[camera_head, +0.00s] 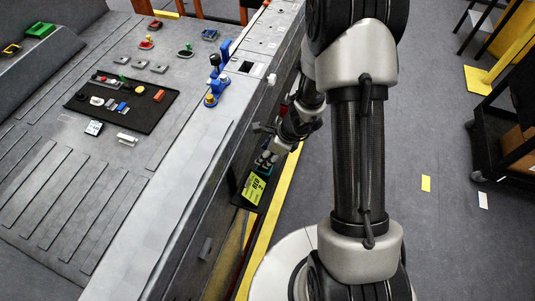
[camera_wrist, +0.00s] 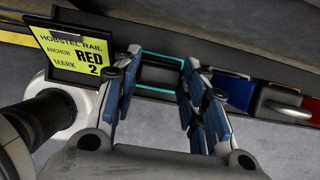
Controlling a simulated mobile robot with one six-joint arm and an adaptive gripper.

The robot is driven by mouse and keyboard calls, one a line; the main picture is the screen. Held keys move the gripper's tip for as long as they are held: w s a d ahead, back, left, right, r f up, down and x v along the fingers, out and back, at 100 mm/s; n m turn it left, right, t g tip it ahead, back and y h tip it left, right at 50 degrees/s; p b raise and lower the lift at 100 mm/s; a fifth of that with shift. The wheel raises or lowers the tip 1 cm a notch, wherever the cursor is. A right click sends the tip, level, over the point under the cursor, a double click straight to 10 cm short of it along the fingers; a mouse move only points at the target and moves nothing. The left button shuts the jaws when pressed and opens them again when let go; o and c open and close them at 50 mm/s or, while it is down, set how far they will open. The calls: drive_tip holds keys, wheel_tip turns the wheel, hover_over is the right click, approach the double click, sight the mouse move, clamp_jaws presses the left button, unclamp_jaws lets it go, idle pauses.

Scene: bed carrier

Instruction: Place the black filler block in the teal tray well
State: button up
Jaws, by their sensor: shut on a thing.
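The teal tray well (camera_wrist: 183,64) shows in the wrist view as a thin teal rim beyond my fingertips, and a bit of teal shows below my gripper in the head view. The black filler block (camera_wrist: 160,75) is the dark piece between my fingertips, in line with the rim. My gripper (camera_wrist: 158,80) has its blue-padded fingers either side of the block and is shut on it. It also shows small in the head view (camera_head: 267,157), low beside the bench. The fingers hide parts of the rim, and I cannot tell how deep the block sits.
A yellow-green card reading "RED 2" (camera_wrist: 77,55) stands left of the well. Blue and red pieces (camera_wrist: 238,92) and a metal handle (camera_wrist: 290,110) lie to the right. The bench (camera_head: 190,150) carries a black mat (camera_head: 150,115) with several small parts.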

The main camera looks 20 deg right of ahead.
drive_tip(key=shift+f, duration=0.1)
drive_tip(key=o, duration=1.1)
drive_tip(key=shift+c, duration=0.2)
drive_tip(key=p+v, duration=0.6)
drive_tip(key=v, duration=0.6)
drive_tip(key=s+a+r+n, duration=0.3)
drive_tip(key=r+n, duration=0.4)
drive_tip(key=r, duration=0.3)
drive_tip(key=s+a+r+n, duration=0.3)
drive_tip(key=a+r+n, duration=0.1)
drive_tip(key=r+n, duration=0.4)
drive_tip(key=s+d+r+n+t+h, duration=0.2)
drive_tip(key=s+d+r+n+h, duration=0.1)
drive_tip(key=s+r+n, duration=0.6)
drive_tip(key=s+n, duration=0.1)
drive_tip(key=s, duration=0.2)
drive_tip(key=shift+s+d+r+h, duration=0.2)
drive_tip(key=shift+s+r+h, duration=0.1)
drive_tip(key=shift+s+r, duration=0.1)
